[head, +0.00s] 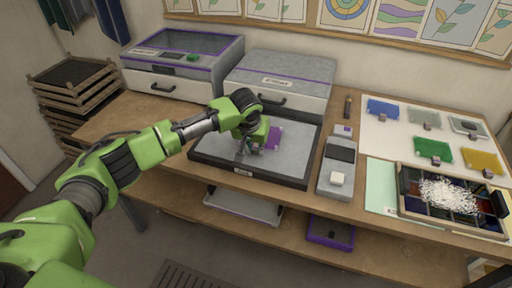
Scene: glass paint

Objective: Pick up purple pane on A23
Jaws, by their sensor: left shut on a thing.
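The purple pane (273,138) is in the head view, over the dark-rimmed grey tray (298,168) on the workbench. My left gripper (254,147) reaches in from the left and is shut on the purple pane at its left side. The gripper hides part of the pane's edge. I cannot tell whether the pane touches the tray surface or is held just above it. No label reading A23 is legible. My right gripper is not in view.
Two grey-and-white machines (279,82) stand behind the tray. A scale-like device (338,167) is to its right. Coloured panes, such as a yellow one (482,160), lie on a white board at the right. A divided box (405,204) with white shreds is at front right.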

